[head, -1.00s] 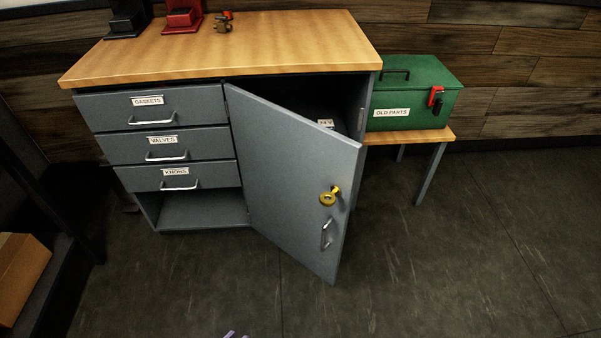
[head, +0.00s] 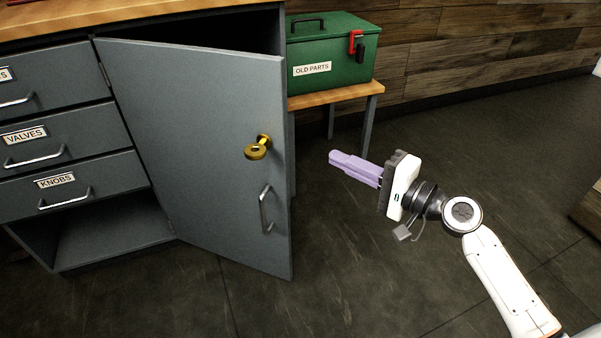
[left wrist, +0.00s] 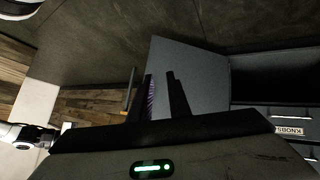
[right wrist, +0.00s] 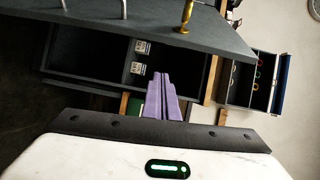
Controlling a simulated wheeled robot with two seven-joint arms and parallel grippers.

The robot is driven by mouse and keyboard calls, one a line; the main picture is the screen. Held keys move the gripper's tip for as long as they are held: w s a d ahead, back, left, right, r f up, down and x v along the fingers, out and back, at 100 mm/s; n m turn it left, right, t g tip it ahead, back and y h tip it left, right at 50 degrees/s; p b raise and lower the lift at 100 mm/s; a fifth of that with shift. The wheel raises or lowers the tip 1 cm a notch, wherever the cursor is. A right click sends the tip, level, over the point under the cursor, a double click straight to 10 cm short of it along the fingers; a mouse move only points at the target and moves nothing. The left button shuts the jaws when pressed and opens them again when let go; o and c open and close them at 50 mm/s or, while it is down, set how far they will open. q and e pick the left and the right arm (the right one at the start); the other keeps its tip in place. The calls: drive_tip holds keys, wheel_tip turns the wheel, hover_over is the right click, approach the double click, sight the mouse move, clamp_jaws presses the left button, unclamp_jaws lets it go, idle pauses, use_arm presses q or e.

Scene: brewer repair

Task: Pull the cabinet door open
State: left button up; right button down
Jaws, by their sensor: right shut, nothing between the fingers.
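The grey cabinet door (head: 200,150) stands partly open, hinged on its left edge beside the drawers. It carries a silver handle (head: 265,210) and a brass key (head: 257,149) in its lock. My right gripper (head: 335,160) is shut and empty, right of the door's free edge and apart from it. In the right wrist view its purple fingers (right wrist: 161,95) are together, with the cabinet interior (right wrist: 100,70) behind them. My left gripper (left wrist: 163,95) shows only in its wrist view; its fingers are apart, with the grey door (left wrist: 190,60) beyond them.
A green OLD PARTS box (head: 330,60) sits on a small wooden side table (head: 340,92) right of the cabinet. Drawers labelled VALVES (head: 75,140) and KNOBS (head: 70,185) are shut. The floor (head: 330,270) in front and to the right is clear.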

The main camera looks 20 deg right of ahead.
use_arm(q)
drive_tip(key=shift+d, duration=0.2)
use_arm(e)
drive_tip(key=w+a+r, duration=0.1)
drive_tip(key=w+a, duration=0.5)
drive_tip(key=a, duration=0.1)
drive_tip(key=shift+m+t, duration=0.3)
drive_tip(key=shift+r, duration=0.1)
